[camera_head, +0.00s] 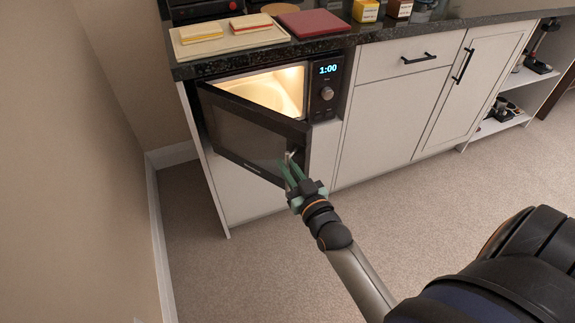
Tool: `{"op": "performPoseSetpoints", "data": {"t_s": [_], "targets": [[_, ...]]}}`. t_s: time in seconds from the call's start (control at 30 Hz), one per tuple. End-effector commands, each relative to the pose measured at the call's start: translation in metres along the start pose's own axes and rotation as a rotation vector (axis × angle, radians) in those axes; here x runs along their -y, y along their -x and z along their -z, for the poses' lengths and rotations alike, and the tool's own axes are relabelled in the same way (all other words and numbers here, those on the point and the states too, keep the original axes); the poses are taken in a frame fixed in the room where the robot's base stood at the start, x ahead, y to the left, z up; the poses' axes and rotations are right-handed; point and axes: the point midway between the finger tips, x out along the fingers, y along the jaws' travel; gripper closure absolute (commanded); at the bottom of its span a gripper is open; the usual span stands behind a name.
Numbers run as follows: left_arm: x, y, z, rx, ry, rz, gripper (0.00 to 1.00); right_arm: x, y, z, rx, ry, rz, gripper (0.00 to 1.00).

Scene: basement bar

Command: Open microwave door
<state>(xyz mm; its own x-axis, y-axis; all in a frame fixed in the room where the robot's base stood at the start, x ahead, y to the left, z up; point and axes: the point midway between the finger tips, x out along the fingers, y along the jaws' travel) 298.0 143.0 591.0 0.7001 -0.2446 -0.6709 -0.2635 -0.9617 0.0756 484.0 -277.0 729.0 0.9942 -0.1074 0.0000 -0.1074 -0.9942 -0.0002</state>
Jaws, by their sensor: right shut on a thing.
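The microwave (325,107) is built into the cabinet under the dark counter, and its display reads 1:00. Its dark door (240,132) stands partly open, hinged at the left and swung out toward me. The lit, pale interior (285,86) shows above the door's top edge. My right gripper (288,168) is at the free right edge of the door, with its greenish fingers shut on the door handle (292,155). The fingers hide part of the handle. My left gripper is not in view.
A tray (232,42) with two sandwich-like items and a red board (309,24) lie on the counter (345,38). White cabinets (390,120) stand to the right. A wall is close at left. Carpet in front is clear.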

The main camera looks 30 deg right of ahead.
Motion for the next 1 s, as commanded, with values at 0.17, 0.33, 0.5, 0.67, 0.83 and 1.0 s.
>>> {"op": "performPoseSetpoints", "data": {"t_s": [0.17,0.33,0.5,0.67,0.83,1.0], "targets": [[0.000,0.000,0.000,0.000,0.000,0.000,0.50,0.001,-0.001,0.001,-0.003,-0.001,0.001,0.70],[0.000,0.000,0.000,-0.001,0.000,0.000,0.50,0.000,0.000,0.001,-0.001,0.000,0.000,0.55],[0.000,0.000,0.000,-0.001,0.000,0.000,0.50,0.000,0.000,0.000,-0.001,0.000,0.000,0.55],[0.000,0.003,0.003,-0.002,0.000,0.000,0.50,0.000,0.006,0.001,0.002,0.000,0.000,0.55],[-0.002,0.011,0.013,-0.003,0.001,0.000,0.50,0.000,0.030,0.004,0.004,0.000,0.000,0.55],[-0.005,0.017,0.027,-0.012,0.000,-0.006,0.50,0.000,0.066,0.003,0.006,0.000,0.000,0.55]]}}
